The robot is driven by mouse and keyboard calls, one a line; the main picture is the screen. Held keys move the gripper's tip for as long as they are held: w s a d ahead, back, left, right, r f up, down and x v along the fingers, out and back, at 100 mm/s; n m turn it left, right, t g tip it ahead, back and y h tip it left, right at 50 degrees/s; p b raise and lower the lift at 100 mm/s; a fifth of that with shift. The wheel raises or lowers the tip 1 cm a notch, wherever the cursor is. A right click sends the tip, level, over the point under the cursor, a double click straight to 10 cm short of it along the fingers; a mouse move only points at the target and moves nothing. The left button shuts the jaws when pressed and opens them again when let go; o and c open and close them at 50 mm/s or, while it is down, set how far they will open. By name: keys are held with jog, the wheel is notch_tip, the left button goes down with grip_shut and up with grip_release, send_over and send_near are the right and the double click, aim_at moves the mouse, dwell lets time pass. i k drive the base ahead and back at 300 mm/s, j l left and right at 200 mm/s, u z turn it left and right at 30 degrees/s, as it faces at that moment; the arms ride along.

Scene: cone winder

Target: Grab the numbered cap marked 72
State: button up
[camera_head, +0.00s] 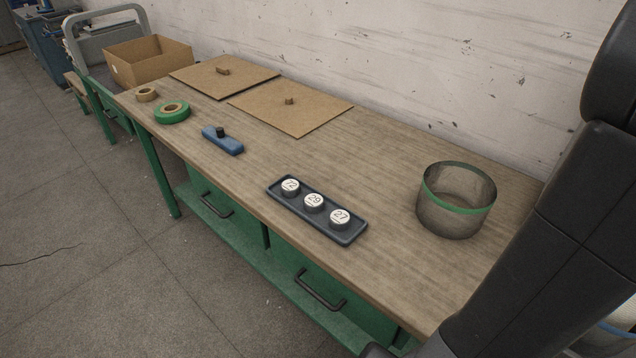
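The numbered cap marked 72 (290,187) sits at the left end of a dark tray (347,239) on the workbench. The cap marked 29 (314,203) is in the middle, and the cap marked 27 (340,218) is at the right end. All three stand upright with white numbered tops. My arm fills the right side of the view, well apart from the tray. My gripper is not in view.
A clear cylindrical container with a green band (456,200) stands right of the tray. A blue block with a black knob (224,142), green tape (172,111), a tan roll (147,95), two brown boards (290,110) and a cardboard box (150,62) lie to the left. Bench (390,180) is bare around the tray.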

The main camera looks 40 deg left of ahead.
aim_at(290, 188)
jog(key=j+u, duration=0.2)
jog(key=j, duration=0.35)
jog(key=j+u, duration=0.15)
jog(key=j, duration=0.4)
jog(key=j+u, duration=0.2)
jog(key=j, duration=0.35)
jog(key=i+j+u, duration=0.2)
jog(key=j, duration=0.35)
jog(key=j+u, duration=0.2)
jog(key=j, duration=0.35)
